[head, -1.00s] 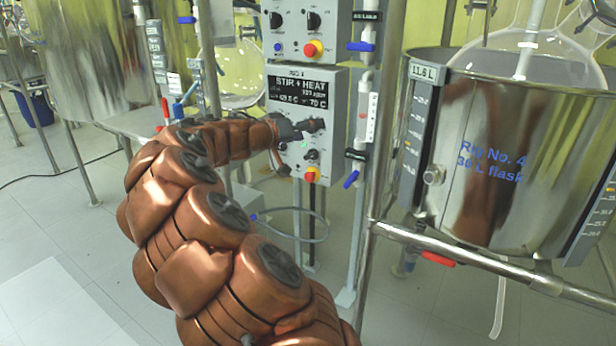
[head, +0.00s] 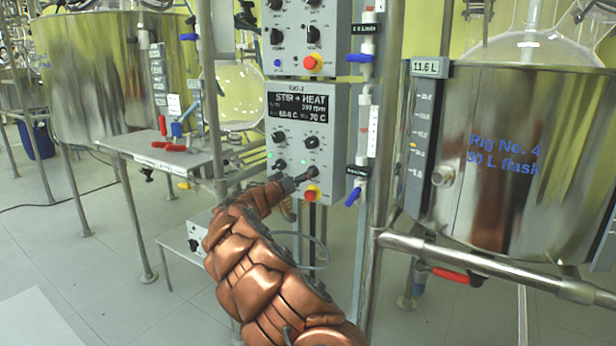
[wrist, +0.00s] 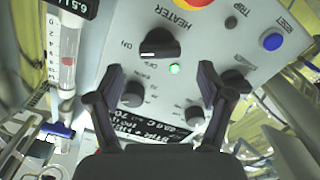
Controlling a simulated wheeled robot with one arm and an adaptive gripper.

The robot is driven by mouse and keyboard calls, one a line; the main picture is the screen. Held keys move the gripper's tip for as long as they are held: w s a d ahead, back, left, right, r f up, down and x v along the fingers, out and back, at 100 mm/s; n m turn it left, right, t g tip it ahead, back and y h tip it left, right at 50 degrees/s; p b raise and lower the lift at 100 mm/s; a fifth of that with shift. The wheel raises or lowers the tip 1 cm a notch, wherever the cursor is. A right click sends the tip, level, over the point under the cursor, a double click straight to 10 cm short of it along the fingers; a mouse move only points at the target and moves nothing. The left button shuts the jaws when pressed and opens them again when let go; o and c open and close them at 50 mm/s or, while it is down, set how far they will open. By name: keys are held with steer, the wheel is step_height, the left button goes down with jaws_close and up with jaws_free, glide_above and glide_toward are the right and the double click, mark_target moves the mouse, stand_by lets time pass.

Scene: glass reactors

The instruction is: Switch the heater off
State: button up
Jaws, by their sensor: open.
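The heater knob (wrist: 160,44) is black, on a grey panel marked HEATER, with ON and OFF lettering beside it, in the wrist view. A green lamp (wrist: 174,68) glows next to it. My gripper (wrist: 161,72) is open and empty; its two fingertips stand on either side just short of the knob, apparently not touching it. In the head view the Rig 4 control box (head: 330,110) shows STIR + HEAT and a 70 C set value. My gripper (head: 303,179) is at the box's lower part and partly hides the controls there.
A red stop button (head: 311,193) sits just below my gripper. A blue reset button (wrist: 273,41) and smaller knobs (wrist: 133,94) are near. A flow tube (head: 365,130) and a steel post (head: 385,120) stand right of the box, then a steel bath (head: 475,190).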

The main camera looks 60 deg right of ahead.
steer(key=shift+w+d, duration=0.1)
steer(key=shift+d, duration=2.35)
steer(key=shift+c, duration=0.4)
steer(key=c, duration=1.1)
